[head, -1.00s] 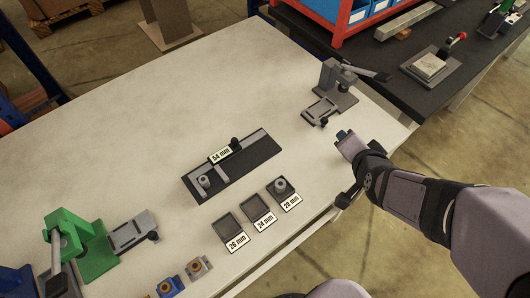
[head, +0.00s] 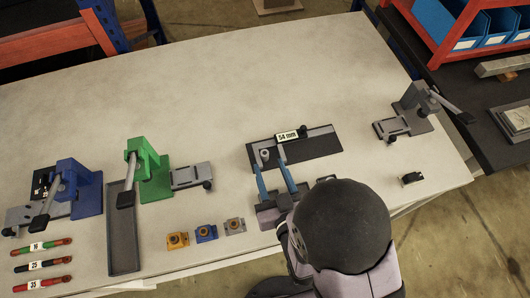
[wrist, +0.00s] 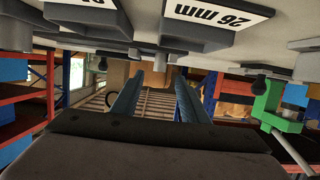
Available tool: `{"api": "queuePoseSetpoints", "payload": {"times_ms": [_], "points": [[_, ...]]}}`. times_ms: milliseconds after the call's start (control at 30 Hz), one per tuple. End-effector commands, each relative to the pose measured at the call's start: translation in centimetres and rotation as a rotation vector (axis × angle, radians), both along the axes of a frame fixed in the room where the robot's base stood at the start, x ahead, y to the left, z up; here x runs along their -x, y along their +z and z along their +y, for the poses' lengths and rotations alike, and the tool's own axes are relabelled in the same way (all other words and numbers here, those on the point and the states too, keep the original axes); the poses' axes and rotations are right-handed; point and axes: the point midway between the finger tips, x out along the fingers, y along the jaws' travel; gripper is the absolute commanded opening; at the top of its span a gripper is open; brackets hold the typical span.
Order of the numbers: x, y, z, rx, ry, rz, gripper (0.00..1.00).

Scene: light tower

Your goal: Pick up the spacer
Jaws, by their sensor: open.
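A short grey cylindrical spacer (head: 265,154) stands at the left end of the dark 54 mm fixture (head: 314,147) in the head view. My gripper (head: 268,160) is open, with its two blue fingers apart and pointing toward that end of the fixture. The fingertips look close to the spacer, but I cannot tell whether it is between them. The wrist view shows the open fingers (wrist: 158,80) with nothing clearly held. My arm hides most of the size trays and whatever stands in the right one.
A 26 mm label (wrist: 218,14) shows close above the fingers in the inverted wrist view. A green press (head: 150,175), a blue press (head: 80,190) and a grey press (head: 412,108) stand around. The table's back (head: 200,75) is clear.

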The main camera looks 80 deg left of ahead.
Motion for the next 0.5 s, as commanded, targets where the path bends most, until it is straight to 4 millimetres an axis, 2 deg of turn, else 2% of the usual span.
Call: {"api": "queuePoseSetpoints", "payload": {"times_ms": [500], "points": [[-0.1, -1.2, 4.0, 0.001, -0.003, 0.002, 0.41]]}}
